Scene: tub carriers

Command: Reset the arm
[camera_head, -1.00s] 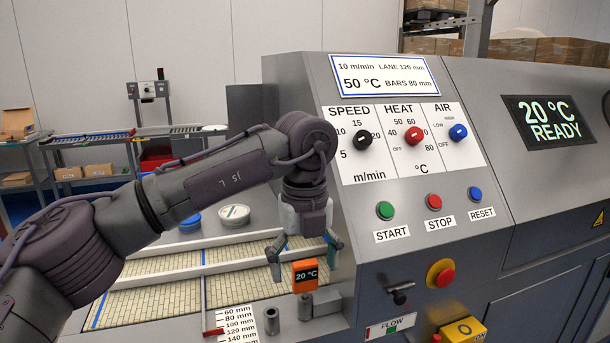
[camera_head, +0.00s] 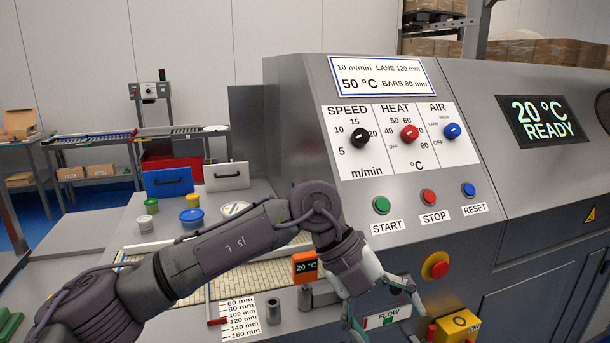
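My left arm comes in from the lower left, and my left gripper (camera_head: 388,316) hangs low in front of the machine's front panel. Its fingers are spread wide with nothing visible between them. My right gripper does not show.
The sloped panel carries the SPEED (camera_head: 361,134), HEAT (camera_head: 409,134) and AIR (camera_head: 452,131) knobs. Below are START (camera_head: 381,205), STOP (camera_head: 428,196) and RESET (camera_head: 468,189) buttons and a red-yellow emergency button (camera_head: 436,265). Tubs (camera_head: 192,218) stand behind the belt (camera_head: 240,283).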

